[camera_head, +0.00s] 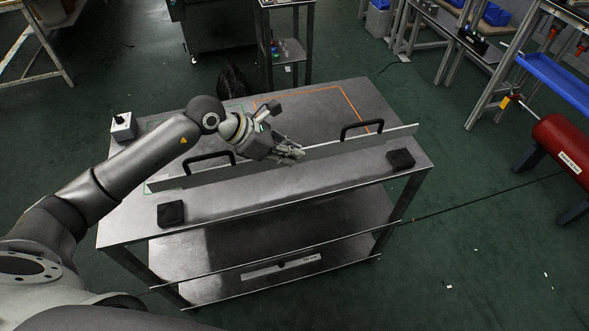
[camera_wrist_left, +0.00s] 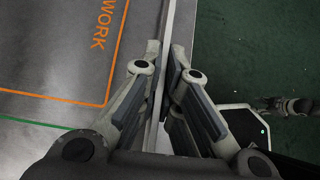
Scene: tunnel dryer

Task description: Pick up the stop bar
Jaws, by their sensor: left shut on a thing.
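The stop bar (camera_head: 345,146) is a long, thin grey metal bar with two black handles (camera_head: 361,129) on it. It runs lengthwise across the steel table (camera_head: 300,200). My left gripper (camera_head: 293,153) is shut on the bar near its middle, between the two handles. In the left wrist view the bar (camera_wrist_left: 181,28) runs up between the fingers (camera_wrist_left: 166,68). I cannot tell whether the bar's lower edge touches the table.
Two black blocks (camera_head: 171,214) (camera_head: 400,159) sit near the table's front edge. An orange outlined area marked WORK (camera_wrist_left: 108,65) lies behind the bar. A red cylinder (camera_head: 565,150) stands right.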

